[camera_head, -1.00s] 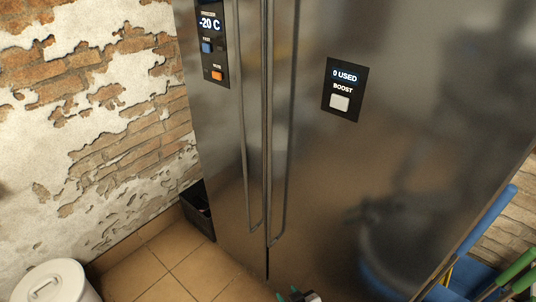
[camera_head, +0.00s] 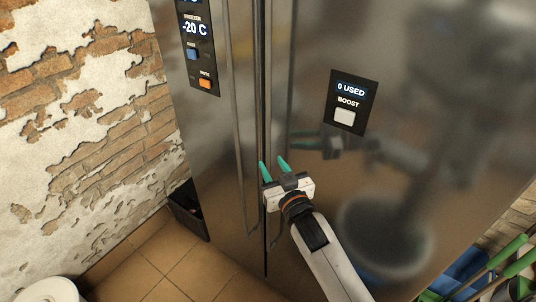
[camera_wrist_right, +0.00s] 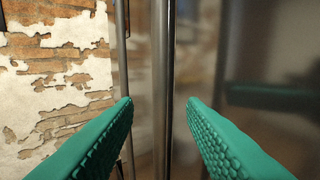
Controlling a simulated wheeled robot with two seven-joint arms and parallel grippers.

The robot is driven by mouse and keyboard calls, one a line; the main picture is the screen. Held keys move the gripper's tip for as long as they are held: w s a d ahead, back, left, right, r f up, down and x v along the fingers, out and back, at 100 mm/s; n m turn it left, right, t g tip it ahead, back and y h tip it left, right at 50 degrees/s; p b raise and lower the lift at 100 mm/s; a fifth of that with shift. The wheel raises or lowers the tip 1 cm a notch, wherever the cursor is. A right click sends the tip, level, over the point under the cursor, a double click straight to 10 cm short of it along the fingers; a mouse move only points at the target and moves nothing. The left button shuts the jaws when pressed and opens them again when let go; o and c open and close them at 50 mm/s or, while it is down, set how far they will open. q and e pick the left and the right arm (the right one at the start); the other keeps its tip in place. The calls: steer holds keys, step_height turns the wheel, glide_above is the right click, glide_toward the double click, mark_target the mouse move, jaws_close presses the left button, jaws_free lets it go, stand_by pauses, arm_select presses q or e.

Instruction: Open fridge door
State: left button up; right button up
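The steel fridge (camera_head: 420,150) fills the middle and right of the head view, both doors shut along a vertical seam. A long bar handle runs on each side of the seam. My right gripper (camera_head: 273,164) is open in front of the right door's handle (camera_head: 283,85), with green fingertips pointing at it. In the right wrist view the right handle (camera_wrist_right: 162,80) stands upright between the two spread fingers, apart from both. The left door's handle (camera_wrist_right: 123,60) shows further left there. My left gripper is not in view.
A control panel (camera_head: 198,45) is on the left door and a boost panel (camera_head: 348,102) on the right door. A white lidded bin (camera_head: 48,290) is at lower left, and blue and green items (camera_head: 470,272) at lower right.

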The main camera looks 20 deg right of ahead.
mark_target(270, 160)
steer(key=shift+w+a, duration=0.15)
steer(key=shift+w, duration=1.75)
jaws_close()
